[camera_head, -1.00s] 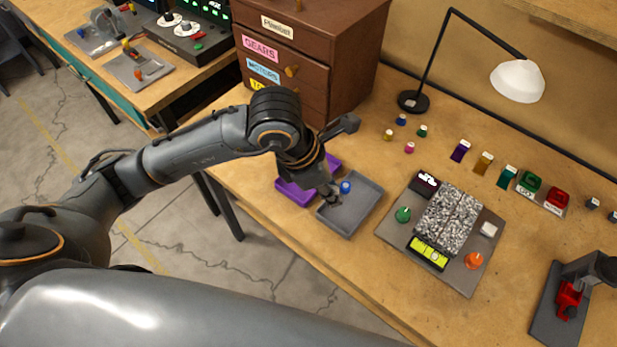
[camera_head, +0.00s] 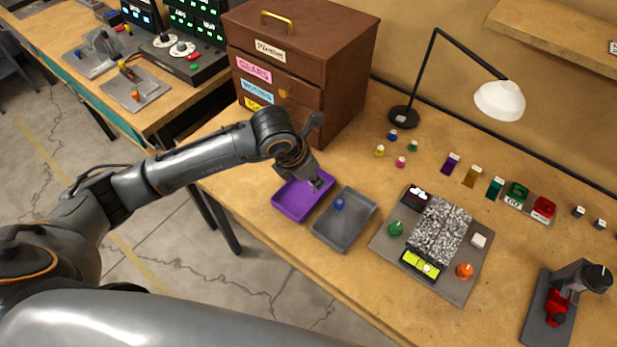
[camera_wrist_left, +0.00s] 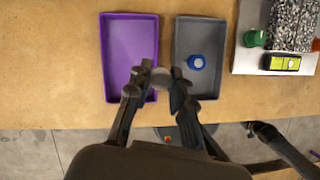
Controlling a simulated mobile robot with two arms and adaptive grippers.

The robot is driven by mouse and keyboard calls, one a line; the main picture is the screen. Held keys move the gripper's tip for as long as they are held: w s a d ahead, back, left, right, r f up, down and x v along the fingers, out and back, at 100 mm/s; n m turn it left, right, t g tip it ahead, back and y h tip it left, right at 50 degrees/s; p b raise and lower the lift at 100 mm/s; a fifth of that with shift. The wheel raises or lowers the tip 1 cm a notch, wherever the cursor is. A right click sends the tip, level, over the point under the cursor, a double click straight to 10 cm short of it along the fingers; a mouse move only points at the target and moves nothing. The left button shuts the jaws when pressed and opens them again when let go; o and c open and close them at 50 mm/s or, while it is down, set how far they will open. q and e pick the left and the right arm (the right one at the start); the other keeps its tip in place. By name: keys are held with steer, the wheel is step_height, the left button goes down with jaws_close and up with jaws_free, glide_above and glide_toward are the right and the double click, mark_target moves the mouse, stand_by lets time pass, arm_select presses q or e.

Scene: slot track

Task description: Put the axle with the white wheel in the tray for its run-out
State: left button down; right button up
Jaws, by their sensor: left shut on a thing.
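My left gripper (camera_head: 317,184) is over the right side of the purple tray (camera_head: 284,206), near the gap between the two trays. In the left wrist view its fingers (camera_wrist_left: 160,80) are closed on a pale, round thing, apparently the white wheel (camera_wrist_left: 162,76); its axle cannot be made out. The purple tray (camera_wrist_left: 128,50) looks empty where it shows. The grey tray (camera_head: 336,235) is to its right, with a blue wheel (camera_head: 339,203) in it, also seen in the left wrist view (camera_wrist_left: 195,62).
A grey plate (camera_head: 447,278) with a speckled block, knobs and a yellow display is right of the trays. A brown drawer cabinet (camera_head: 300,50) and a black lamp (camera_head: 404,116) stand behind. Several small coloured pieces lie at the back. The table's front edge is close to the trays.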

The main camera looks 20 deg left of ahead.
arm_select(q)
steer(key=f, duration=0.1)
steer(key=w+a+f+p, duration=0.1)
steer(key=f, duration=0.1)
steer(key=w+f+p, duration=0.1)
steer(key=f, duration=0.1)
steer(key=shift+a+f, duration=0.15)
steer(key=shift+a, duration=0.1)
steer(key=shift+f, duration=0.25)
steer(key=shift+f, duration=0.1)
steer(key=c, duration=1.6)
jaws_free()
steer(key=shift+f, duration=0.1)
steer(key=shift+c, duration=0.2)
steer(key=o, duration=0.5)
steer(key=shift+c, duration=0.2)
